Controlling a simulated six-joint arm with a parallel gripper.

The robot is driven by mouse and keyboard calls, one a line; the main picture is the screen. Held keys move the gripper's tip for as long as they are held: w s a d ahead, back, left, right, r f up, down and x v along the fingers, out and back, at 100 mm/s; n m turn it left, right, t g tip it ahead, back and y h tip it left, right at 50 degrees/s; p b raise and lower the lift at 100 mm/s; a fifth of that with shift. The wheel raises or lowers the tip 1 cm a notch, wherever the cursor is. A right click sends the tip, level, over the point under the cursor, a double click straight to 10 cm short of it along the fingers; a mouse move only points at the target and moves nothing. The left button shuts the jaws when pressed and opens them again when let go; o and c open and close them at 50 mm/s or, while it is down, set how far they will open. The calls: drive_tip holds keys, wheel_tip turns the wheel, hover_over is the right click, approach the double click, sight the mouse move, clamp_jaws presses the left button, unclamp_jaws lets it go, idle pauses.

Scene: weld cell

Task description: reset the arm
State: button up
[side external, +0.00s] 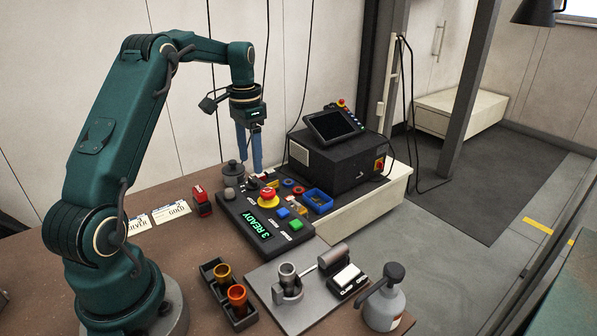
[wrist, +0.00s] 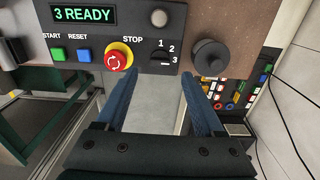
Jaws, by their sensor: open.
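My gripper (side external: 249,150) hangs from the arm with its blue fingers pointing down, above the far end of the control panel (side external: 233,218). It is open and empty; the wrist view shows the two fingers (wrist: 153,80) apart. The panel's green display (wrist: 84,15) reads "3 READY". The panel carries a red STOP button (wrist: 118,60) on a yellow base, a blue RESET button (wrist: 84,55), a green START button (wrist: 57,54) and a rotary selector (wrist: 162,55) marked 1, 2, 3. In the side view the RESET button (side external: 283,212) and START button (side external: 296,225) sit at the panel's right side.
A dark round knobbed object (wrist: 211,57) stands beside the panel near my fingers. A black controller box (side external: 338,160) with a screen stands behind. A blue bin (side external: 318,201), a cup rack (side external: 243,322), a clamp plate (side external: 297,318) and a grey bottle (side external: 384,305) are around the panel.

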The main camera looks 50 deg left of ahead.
drive_tip(key=shift+r, duration=0.3)
